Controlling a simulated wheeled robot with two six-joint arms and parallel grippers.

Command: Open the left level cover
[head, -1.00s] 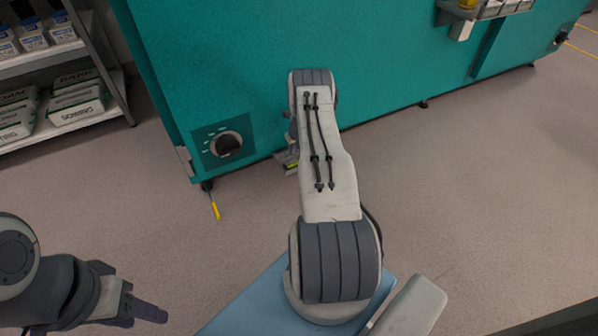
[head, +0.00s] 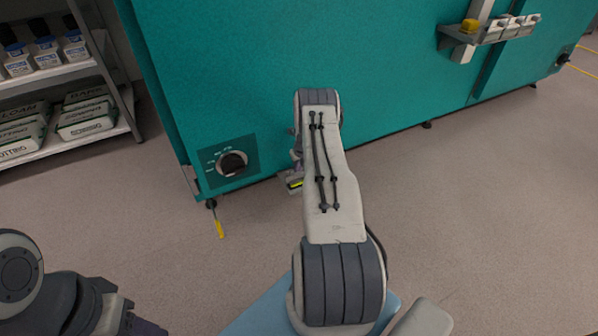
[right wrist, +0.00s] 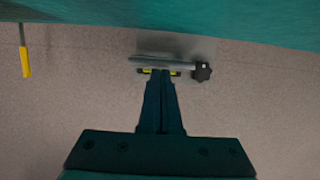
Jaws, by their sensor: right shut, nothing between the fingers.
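In the right wrist view, a grey metal plate with a bar-like edge (right wrist: 165,62) lies just past my right gripper (right wrist: 160,74). A black knob (right wrist: 202,71) sits at its right end. In the head view a small yellow-black piece (head: 294,182) of this fitting shows beside my right arm, low by the teal chamber (head: 400,60). My left gripper (head: 140,327) is partly cut off.
A dial (head: 231,163) is on the chamber's lower left. A yellow-handled rod (head: 219,228) hangs below that corner. The floor (head: 470,220) at right is clear.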

